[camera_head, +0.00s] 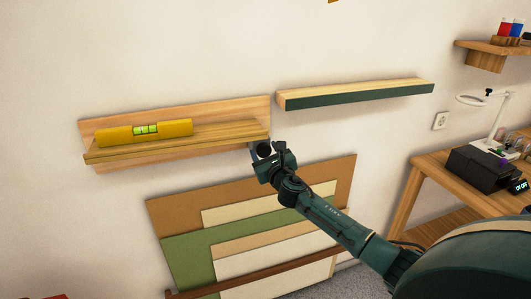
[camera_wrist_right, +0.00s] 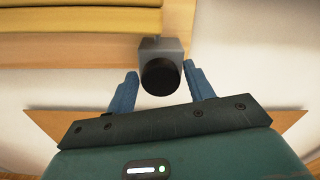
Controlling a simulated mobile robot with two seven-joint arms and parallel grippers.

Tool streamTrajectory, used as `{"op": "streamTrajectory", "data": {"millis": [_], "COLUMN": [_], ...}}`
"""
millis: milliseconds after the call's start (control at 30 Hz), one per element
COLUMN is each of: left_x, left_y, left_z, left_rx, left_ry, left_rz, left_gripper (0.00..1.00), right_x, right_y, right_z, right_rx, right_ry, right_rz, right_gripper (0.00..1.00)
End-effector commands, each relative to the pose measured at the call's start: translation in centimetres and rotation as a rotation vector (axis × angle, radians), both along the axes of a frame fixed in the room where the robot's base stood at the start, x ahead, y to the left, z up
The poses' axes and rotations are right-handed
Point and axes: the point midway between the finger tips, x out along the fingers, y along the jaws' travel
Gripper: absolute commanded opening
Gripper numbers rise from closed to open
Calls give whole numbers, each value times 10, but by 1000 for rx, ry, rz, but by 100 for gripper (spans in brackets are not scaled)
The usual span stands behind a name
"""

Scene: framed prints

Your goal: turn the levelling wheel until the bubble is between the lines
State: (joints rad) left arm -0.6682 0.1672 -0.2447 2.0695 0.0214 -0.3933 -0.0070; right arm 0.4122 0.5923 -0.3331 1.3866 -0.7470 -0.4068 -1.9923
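A yellow spirit level (camera_head: 172,129) lies on the wooden shelf (camera_head: 222,139) on the wall. Its green vial (camera_head: 146,130) shows dark lines, but the bubble is too small to place against them. The dark round levelling wheel (camera_head: 264,149) sits on a grey block below the shelf's right end; it also shows in the right wrist view (camera_wrist_right: 159,77). My right gripper (camera_head: 271,158) is at the wheel. In the wrist view its blue fingers (camera_wrist_right: 160,72) stand on either side of the wheel, open, with small gaps. My left gripper is out of view.
A second shelf with a dark green front (camera_head: 360,95) hangs to the right. Several flat boards (camera_head: 180,220) lean on the wall below. A wooden table (camera_head: 428,170) with a black box (camera_head: 478,167) and a lamp stands at the right.

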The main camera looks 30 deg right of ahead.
Motion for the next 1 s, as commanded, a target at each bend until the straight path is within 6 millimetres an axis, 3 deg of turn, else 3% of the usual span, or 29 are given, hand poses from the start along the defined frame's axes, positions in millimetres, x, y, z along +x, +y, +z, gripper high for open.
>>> {"op": "streamTrajectory", "data": {"millis": [400,733,1000], "left_x": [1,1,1], "left_y": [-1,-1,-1], "left_z": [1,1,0], "left_rx": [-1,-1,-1], "left_ry": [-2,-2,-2], "left_rz": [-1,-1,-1], "left_gripper": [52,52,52], "right_x": [0,0,-1], "right_y": [0,0,0], "right_z": [0,0,0], "right_rx": [0,46,215], "right_ry": [0,-11,-50], "right_rz": [0,0,1], "right_gripper": [18,18,18]}}
